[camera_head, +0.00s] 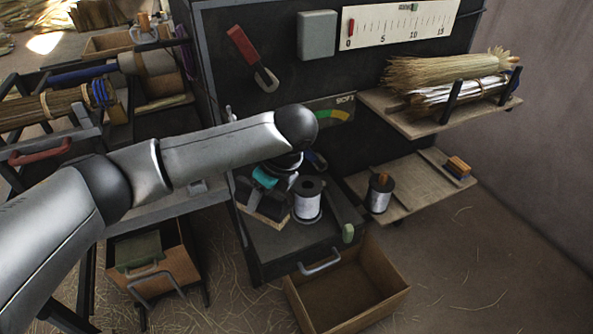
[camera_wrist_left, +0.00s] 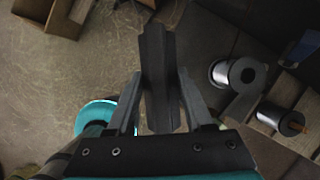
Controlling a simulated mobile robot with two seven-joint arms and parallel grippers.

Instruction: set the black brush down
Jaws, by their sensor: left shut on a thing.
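My left gripper (camera_wrist_left: 158,103) is shut on a dark, ridged bar, which looks like the black brush (camera_wrist_left: 157,62), in the left wrist view. The bar stands out beyond both fingertips. In the head view my left gripper (camera_head: 273,193) is by the dark cabinet top, left of a wire spool. There my forearm and wrist hide most of it, and I cannot make out the brush. I cannot tell whether the brush touches the surface. My right gripper is in neither view.
A white wire spool (camera_head: 307,204) and a dark bar with a green end (camera_head: 345,222) are close to the right of the gripper. Another spool (camera_head: 380,194) is on the low shelf. An open drawer (camera_head: 352,292) juts out below. Straw bundles (camera_head: 445,78) lie on the upper shelf.

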